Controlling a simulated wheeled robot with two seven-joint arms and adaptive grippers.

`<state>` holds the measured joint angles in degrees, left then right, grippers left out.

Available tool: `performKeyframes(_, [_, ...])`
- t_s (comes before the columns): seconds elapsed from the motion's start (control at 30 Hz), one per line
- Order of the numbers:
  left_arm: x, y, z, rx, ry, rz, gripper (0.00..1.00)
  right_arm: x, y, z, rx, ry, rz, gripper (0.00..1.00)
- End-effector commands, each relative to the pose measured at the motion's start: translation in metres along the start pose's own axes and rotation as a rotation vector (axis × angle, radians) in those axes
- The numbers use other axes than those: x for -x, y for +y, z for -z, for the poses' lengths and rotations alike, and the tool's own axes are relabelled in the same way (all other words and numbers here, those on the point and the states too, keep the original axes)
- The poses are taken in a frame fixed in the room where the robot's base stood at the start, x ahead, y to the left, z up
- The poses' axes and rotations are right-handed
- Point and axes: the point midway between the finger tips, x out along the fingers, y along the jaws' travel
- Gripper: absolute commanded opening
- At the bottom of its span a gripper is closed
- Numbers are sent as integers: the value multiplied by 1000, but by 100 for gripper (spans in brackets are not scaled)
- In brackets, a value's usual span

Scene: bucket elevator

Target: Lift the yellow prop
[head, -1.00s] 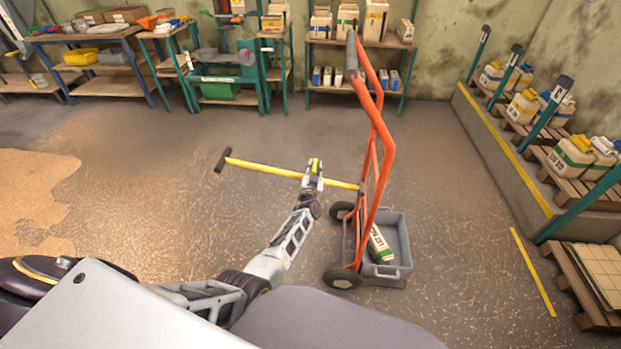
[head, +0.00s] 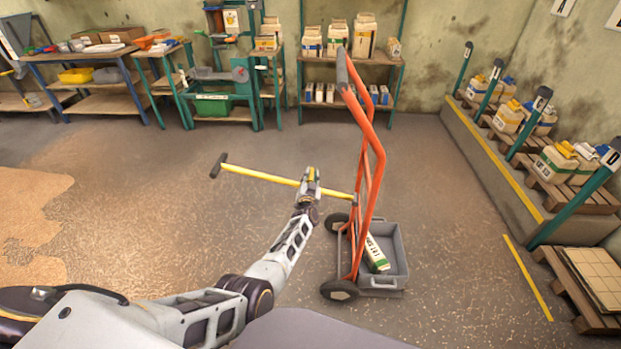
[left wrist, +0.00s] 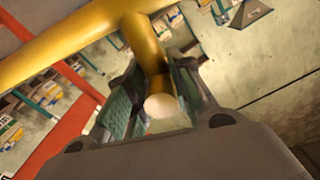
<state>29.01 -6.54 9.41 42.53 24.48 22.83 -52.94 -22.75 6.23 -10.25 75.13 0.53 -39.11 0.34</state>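The yellow prop (head: 258,175) is a long thin yellow bar with a black cross-piece at its left end. Its right end meets the orange hand truck (head: 368,210). A short yellow stub (left wrist: 146,42) sticks out from the bar in the left wrist view, with a pale round end. My left gripper (head: 311,176) is at the bar, right of its middle. Its two green-padded fingers (left wrist: 158,92) lie close on both sides of the stub and appear shut on it. My right gripper is not in view.
A grey crate (head: 399,262) with a white and green carton (head: 376,253) sits on the hand truck's base. Shelves (head: 350,60) and workbenches (head: 85,55) line the back wall. Pallets with jugs stand on a raised ledge (head: 500,150) at the right. The floor left of the prop is clear.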

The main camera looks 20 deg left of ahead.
Motion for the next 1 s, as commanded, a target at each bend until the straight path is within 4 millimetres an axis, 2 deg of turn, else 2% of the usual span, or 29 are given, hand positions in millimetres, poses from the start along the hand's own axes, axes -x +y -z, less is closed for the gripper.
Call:
performKeyframes(0.03, [-2, 0, 5, -2, 8, 1, 30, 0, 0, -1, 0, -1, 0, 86])
performKeyframes(0.17, [-2, -1, 6, 0, 9, 3, 45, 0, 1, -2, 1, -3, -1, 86])
performKeyframes(0.57, [-1, 0, 3, 3, 5, 2, 45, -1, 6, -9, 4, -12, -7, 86])
performKeyframes(1.0, [9, 1, 2, 5, 4, 0, 45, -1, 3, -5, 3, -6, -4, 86])
